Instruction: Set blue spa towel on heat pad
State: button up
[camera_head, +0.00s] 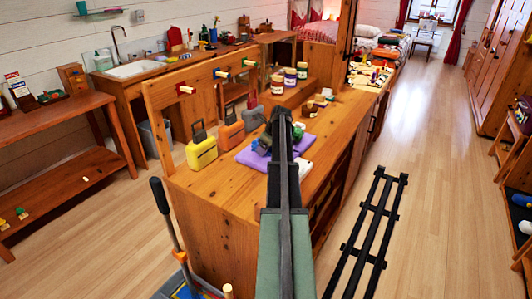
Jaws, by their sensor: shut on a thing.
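A flat purple pad (247,158), which looks like the heat pad, lies on the wooden counter. My arm reaches over the counter from the bottom of the view and hides part of the pad. My gripper (266,140) is low over the pad, small and partly hidden by my arm. It is shut on a small dark blue-grey bundle (260,148), seemingly the blue spa towel. I cannot tell whether the bundle touches the pad.
A yellow case (201,152) and orange cases (231,134) stand left of the pad. Several jars (290,77) stand behind. A white item (305,167) lies right of my arm. A pegged wooden rail (205,75) runs along the counter's left side. The front counter top is clear.

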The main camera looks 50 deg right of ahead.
jog(key=shift+f, duration=0.2)
jog(key=o, duration=1)
jog(key=shift+r, duration=0.1)
jog(key=shift+o, duration=0.2)
jog(key=p+v, duration=1.1)
jog(key=v, duration=0.1)
jog(key=shift+w+r, duration=0.1)
jog(key=shift+r, duration=0.25)
jog(key=shift+f, duration=0.1)
